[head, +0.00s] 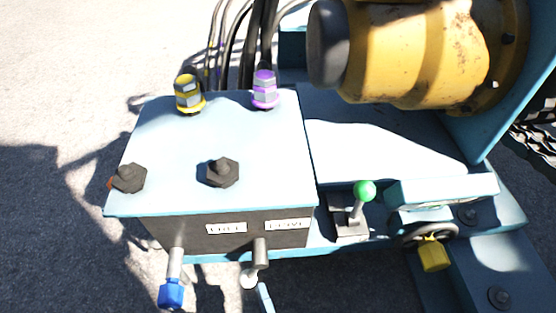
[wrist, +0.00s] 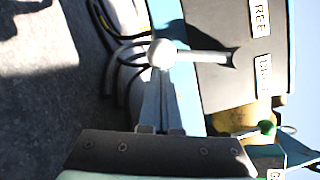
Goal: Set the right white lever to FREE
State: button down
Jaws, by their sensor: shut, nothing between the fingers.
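The white lever (wrist: 200,57) has a white ball end (wrist: 160,53) and sticks out from the dark front of a control box. In the head view the white ball (head: 249,279) hangs low and slightly left of its dark pivot (head: 260,252). The pivot sits between the FREE label (head: 226,228) and the DRIVE label (head: 287,225). My gripper (wrist: 163,85) is shut and empty, with its fingertips right at the ball in the wrist view. I cannot tell whether they touch it. In the head view only a pale sliver shows near the bottom edge.
A blue-handled lever (head: 171,292) hangs at the box's left. Yellow (head: 188,94) and purple (head: 264,90) fittings and cables are behind. Open ground lies left.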

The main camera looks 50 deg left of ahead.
jog(key=shift+s+a+r+m+t+y+p, duration=0.1)
jog(key=shift+s+a+r+m+t, duration=0.15)
jog(key=shift+s+a+m, duration=0.5)
jog(key=shift+s+a+r+m+t+y+p, duration=0.1)
jog(key=shift+s+a+m+t, duration=0.3)
jog(key=shift+m, duration=0.65)
jog(key=shift+s+a+r+m+t+y+p, duration=0.1)
jog(key=shift+s+a+r+m, duration=0.2)
jog(key=shift+s+m, duration=0.5)
jog(key=shift+a, duration=0.15)
jog(key=shift+f, duration=0.1)
